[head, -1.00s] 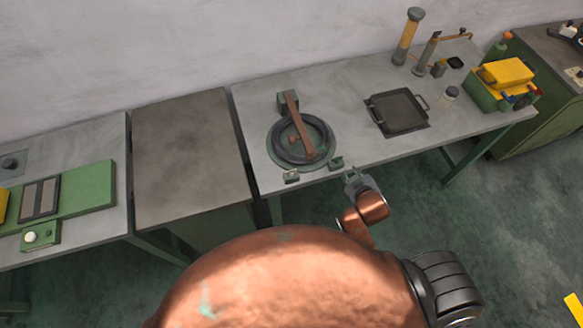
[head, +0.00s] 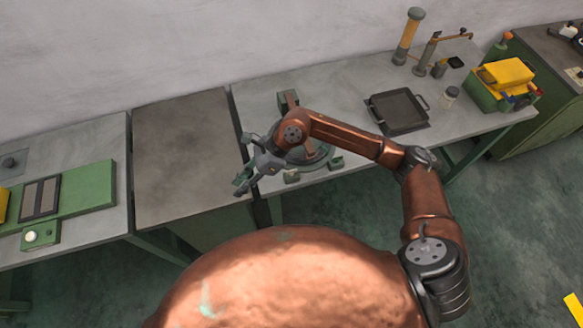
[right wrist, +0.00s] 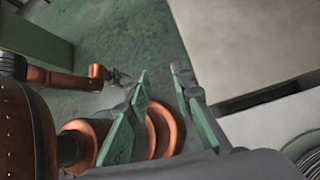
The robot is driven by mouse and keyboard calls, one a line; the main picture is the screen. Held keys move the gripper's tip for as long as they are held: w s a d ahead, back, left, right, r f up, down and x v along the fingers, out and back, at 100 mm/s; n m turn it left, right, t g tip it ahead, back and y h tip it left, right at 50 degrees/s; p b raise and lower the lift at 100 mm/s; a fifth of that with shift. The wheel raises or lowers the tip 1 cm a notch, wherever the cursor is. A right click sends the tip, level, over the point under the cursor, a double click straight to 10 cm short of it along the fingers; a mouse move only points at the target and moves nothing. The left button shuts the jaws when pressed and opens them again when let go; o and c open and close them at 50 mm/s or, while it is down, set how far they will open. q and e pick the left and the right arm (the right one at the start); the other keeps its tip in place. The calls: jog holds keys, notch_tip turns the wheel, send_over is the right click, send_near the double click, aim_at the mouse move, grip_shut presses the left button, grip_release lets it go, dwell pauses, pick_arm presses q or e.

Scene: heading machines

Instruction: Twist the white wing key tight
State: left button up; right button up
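On the front edge of the grey bench, a small pale piece on a little green block, seemingly the white wing key (head: 291,177), shows in the head view; its exact angle is too small to tell. My right gripper (head: 238,186) is open and empty, left of the key, over the gap between the bench and the brown-topped table. Its two green fingers stand apart in the right wrist view (right wrist: 160,72), where the key does not show. A copper arm with a dark end, seemingly my left gripper (right wrist: 115,78), shows small there; its fingers cannot be made out.
My right arm covers most of a dark round fixture (head: 318,163) behind the key. A small green block (head: 336,162) sits to the key's right. A black square tray (head: 398,112) and a green-yellow toolbox (head: 503,84) stand farther right. The brown tabletop (head: 190,150) is clear.

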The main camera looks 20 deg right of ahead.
jog(key=w+d+f+n+h, duration=0.1)
jog(key=w+d+f+h, duration=0.2)
jog(key=d, duration=0.4)
jog(key=t+h, duration=0.1)
jog(key=h, duration=0.5)
send_near(292, 172)
jog(key=shift+w+d+f+n, duration=0.1)
jog(key=shift+d+f+n, duration=0.05)
jog(key=shift+n, duration=0.15)
notch_tip(292, 172, down, 7)
jog(key=shift+f+p, duration=0.2)
jog(key=shift+p, duration=0.35)
jog(key=shift+c, duration=0.2)
grip_shut()
